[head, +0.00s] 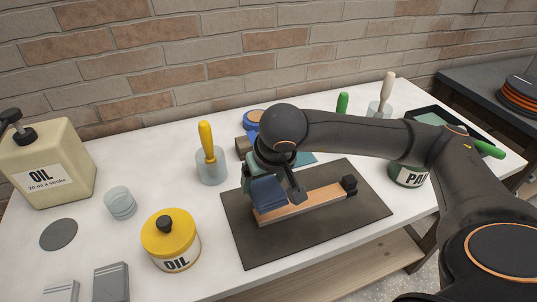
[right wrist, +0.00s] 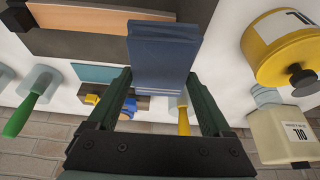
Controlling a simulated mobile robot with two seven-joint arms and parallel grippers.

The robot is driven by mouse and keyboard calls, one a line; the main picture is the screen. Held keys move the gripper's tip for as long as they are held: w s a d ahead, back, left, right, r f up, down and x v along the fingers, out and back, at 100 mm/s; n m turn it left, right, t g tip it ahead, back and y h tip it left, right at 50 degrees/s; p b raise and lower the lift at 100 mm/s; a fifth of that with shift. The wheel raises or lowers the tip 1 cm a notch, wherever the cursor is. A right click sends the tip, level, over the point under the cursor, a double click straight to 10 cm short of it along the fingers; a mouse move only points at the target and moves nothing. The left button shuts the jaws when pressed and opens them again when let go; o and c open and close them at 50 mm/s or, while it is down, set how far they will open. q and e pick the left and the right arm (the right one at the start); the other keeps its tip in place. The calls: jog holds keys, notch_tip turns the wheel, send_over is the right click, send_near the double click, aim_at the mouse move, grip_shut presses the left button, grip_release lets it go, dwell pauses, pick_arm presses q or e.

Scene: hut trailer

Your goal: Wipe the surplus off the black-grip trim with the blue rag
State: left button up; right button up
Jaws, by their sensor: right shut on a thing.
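The black-grip trim is a flat wooden strip (head: 312,202) with a black grip (head: 349,185) at its right end, lying on a dark mat (head: 345,228). In the right wrist view the strip (right wrist: 85,18) shows at the top. The blue rag (head: 268,194) is a folded pad, also seen in the right wrist view (right wrist: 165,50). My right gripper (head: 262,176) is shut on the rag, over the strip's left end. I cannot tell whether rag and wood touch. The rag hides that end. My left gripper is not in view.
A yellow oil tin (head: 171,242) stands left of the mat, and a yellow-handled brush in a glass jar (head: 211,168) behind it. A paint can (head: 408,174) stands to the right, partly behind my arm. A large oil jug (head: 45,165) is far left. The brick wall closes the back.

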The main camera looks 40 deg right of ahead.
aim_at(266, 197)
jog(key=shift+w+d+r, duration=0.4)
jog(key=shift+d+r, duration=0.15)
jog(key=shift+d, duration=0.05)
jog(key=shift+w+d+f, duration=0.1)
jog(key=shift+d, duration=0.05)
notch_tip(266, 197, down, 8)
jog(key=b, duration=0.5)
pick_arm(q)
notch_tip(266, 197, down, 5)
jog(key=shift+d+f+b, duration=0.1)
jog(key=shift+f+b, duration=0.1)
jog(key=shift+b, duration=0.25)
pick_arm(e)
jog(key=shift+f, duration=0.3)
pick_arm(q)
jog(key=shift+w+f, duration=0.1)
pick_arm(e)
jog(key=shift+f, duration=0.1)
pick_arm(q)
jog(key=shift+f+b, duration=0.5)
jog(key=shift+b, duration=0.15)
pick_arm(e)
jog(key=shift+f, duration=0.45)
